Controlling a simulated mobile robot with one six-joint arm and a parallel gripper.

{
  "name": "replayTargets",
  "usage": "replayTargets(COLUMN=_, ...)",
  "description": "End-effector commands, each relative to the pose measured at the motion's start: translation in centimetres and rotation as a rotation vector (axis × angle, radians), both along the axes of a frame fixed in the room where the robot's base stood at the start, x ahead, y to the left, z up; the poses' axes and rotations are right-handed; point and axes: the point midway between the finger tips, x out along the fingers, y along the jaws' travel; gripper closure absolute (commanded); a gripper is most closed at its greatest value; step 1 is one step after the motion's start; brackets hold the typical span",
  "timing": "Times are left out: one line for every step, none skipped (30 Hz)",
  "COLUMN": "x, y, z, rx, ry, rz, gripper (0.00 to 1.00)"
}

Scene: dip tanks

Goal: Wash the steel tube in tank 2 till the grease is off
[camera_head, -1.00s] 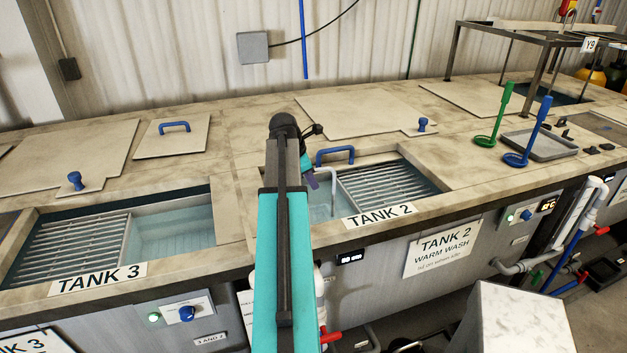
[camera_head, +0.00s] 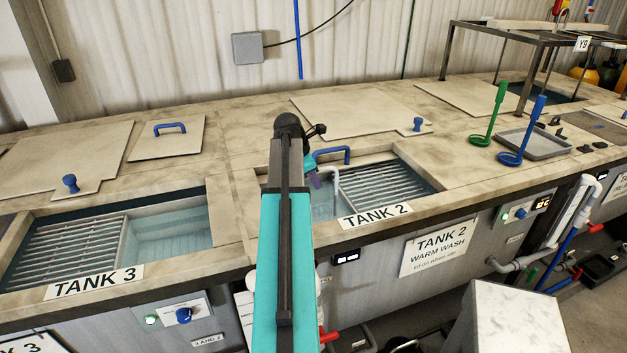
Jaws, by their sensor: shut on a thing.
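Tank 2 (camera_head: 434,184) is open in the middle of the head view, with a slatted rack (camera_head: 385,183) on its right and water (camera_head: 325,207) on its left. My gripper (camera_head: 317,180) is over the left part of the opening, partly hidden behind my arm. It is shut on a thin, pale, bent tube (camera_head: 337,185), which looks like the steel tube. The tube hangs down over the water side. I cannot tell whether its lower end is in the water. Any grease on it is too small to see.
A blue handle (camera_head: 331,155) stands at the back left of tank 2's opening. Tank 3 (camera_head: 165,237) is open to the left. A green ladle-like tool (camera_head: 492,115), a blue one (camera_head: 530,130) and a grey tray (camera_head: 535,146) sit on the right deck.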

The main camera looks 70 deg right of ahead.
Motion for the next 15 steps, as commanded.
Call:
replayTargets(x=0.0, y=0.0, z=0.1, rx=-0.001, ry=0.0, rz=0.0, gripper=1.0)
replayTargets(x=0.0, y=0.0, z=0.1, rx=-0.001, ry=0.0, rz=0.0, gripper=1.0)
replayTargets(x=0.0, y=0.0, z=0.2, rx=-0.001, ry=0.0, rz=0.0, gripper=1.0)
replayTargets(x=0.0, y=0.0, z=0.2, rx=-0.001, ry=0.0, rz=0.0, gripper=1.0)
replayTargets(x=0.0, y=0.0, z=0.3, rx=-0.002, ry=0.0, rz=0.001, gripper=1.0)
replayTargets(x=0.0, y=0.0, z=0.6, rx=-0.002, ry=-0.001, rz=0.0, gripper=1.0)
replayTargets(x=0.0, y=0.0, z=0.8, rx=-0.002, ry=-0.001, rz=0.0, gripper=1.0)
replayTargets(x=0.0, y=0.0, z=1.0, rx=-0.002, ry=-0.001, rz=0.0, gripper=1.0)
replayTargets(x=0.0, y=-0.1, z=1.4, rx=-0.002, ry=-0.001, rz=0.0, gripper=1.0)
replayTargets(x=0.0, y=0.0, z=1.7, rx=-0.002, ry=-0.001, rz=0.0, gripper=1.0)
replayTargets(x=0.0, y=0.0, z=2.0, rx=-0.002, ry=-0.001, rz=0.0, gripper=1.0)
replayTargets(x=0.0, y=-0.1, z=2.4, rx=-0.002, ry=-0.001, rz=0.0, gripper=1.0)
replayTargets(x=0.0, y=0.0, z=2.7, rx=-0.002, ry=-0.001, rz=0.0, gripper=1.0)
replayTargets(x=0.0, y=0.0, z=3.0, rx=-0.002, ry=0.0, rz=0.001, gripper=1.0)
replayTargets(x=0.0, y=0.0, z=3.4, rx=-0.001, ry=0.0, rz=0.0, gripper=1.0)
